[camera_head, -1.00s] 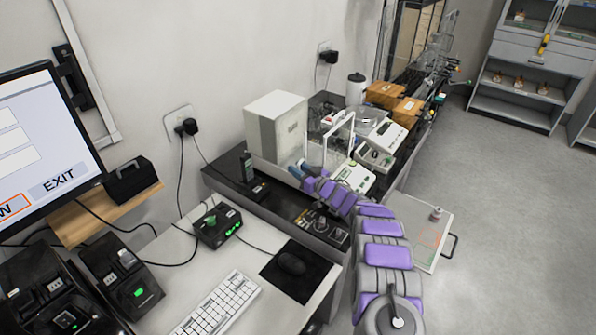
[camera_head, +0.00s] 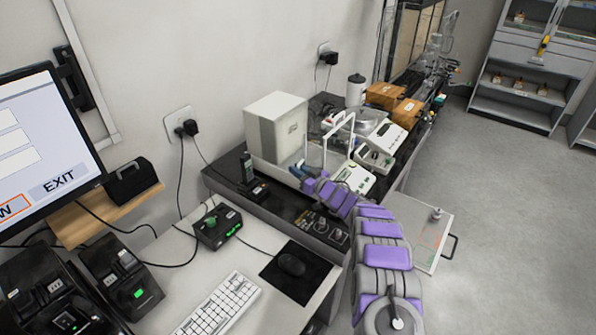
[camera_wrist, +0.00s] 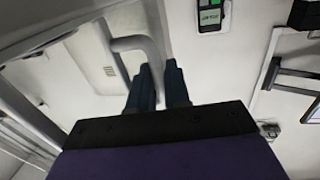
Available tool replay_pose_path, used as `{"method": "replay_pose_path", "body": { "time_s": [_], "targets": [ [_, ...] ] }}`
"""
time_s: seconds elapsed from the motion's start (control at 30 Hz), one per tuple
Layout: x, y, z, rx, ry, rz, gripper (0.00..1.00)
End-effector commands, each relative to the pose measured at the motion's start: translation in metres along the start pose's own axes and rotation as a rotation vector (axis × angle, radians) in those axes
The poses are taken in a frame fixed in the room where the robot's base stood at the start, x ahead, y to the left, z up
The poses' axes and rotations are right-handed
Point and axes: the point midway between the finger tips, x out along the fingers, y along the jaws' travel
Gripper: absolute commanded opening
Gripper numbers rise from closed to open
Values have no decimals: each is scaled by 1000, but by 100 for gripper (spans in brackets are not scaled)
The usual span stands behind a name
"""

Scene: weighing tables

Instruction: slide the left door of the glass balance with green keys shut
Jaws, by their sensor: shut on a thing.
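The glass balance with a white frame (camera_head: 324,150) stands on the dark bench in the head view. Its front panel with green keys (camera_head: 354,178) faces right, partly behind my arm. My gripper (camera_head: 298,170) is at the balance's left side, low by the glass. In the wrist view my two dark blue fingers (camera_wrist: 160,76) are shut on the grey bent handle (camera_wrist: 132,43) of the left door, with the bar running down between them. The clear door pane is hard to make out, so how far it stands open I cannot tell.
A large white box (camera_head: 276,128) stands just behind my gripper. A second balance (camera_head: 374,158) and brown boxes (camera_head: 383,95) stand farther along the bench. A black handset (camera_head: 247,168) stands near the bench's left end.

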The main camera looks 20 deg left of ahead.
Motion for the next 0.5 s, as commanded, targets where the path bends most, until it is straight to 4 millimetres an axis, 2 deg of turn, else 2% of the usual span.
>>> {"method": "replay_pose_path", "body": {
  "time_s": [0.17,0.5],
  "targets": [
    [-6,3,-1,3,-3,2,0],
    [-58,13,-2,6,-5,3,0]
  ]
}}
